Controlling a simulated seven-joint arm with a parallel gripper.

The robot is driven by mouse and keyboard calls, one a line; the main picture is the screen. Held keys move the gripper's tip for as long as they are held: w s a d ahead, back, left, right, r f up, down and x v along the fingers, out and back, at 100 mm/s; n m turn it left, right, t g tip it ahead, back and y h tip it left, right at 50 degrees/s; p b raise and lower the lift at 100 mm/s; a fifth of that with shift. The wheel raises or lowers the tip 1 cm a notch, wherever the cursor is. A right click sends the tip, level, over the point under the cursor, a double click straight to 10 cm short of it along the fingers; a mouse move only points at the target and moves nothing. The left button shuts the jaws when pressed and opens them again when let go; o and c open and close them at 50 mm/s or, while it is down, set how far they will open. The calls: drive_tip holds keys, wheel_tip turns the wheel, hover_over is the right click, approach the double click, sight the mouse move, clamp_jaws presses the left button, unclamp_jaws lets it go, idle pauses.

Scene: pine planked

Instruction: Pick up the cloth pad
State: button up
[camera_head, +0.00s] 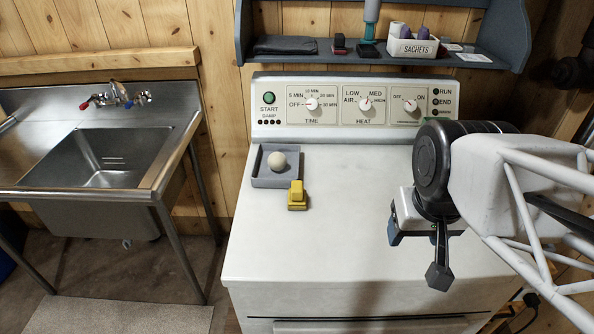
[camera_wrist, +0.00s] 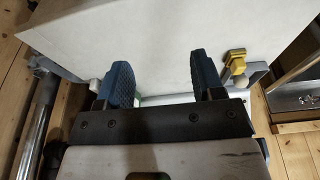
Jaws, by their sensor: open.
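A dark grey, flat folded cloth (camera_head: 285,45), which looks like the cloth pad, lies at the left end of the blue-grey shelf (camera_head: 262,62) above the dryer. It does not show clearly in the wrist view. My gripper (camera_head: 425,236) is over the right part of the white dryer top, well below and to the right of the cloth. In the wrist view, my gripper's (camera_wrist: 160,78) two blue ribbed fingers are wide apart with nothing between them.
A grey tray (camera_head: 262,178) with a pale ball (camera_head: 277,161) and a yellow block (camera_head: 297,196) stand on the dryer's left side. Small dark items and a SACHETS box (camera_head: 412,47) share the shelf. The control panel (camera_head: 335,105) rises behind. The dryer's middle is clear.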

drive_tip(key=m+g, duration=0.3)
drive_tip(key=m, duration=1.5)
hover_over(296, 185)
wheel_tip(296, 185, down, 6)
drive_tip(key=shift+a+r, duration=0.1)
drive_tip(key=shift+f, duration=1.35)
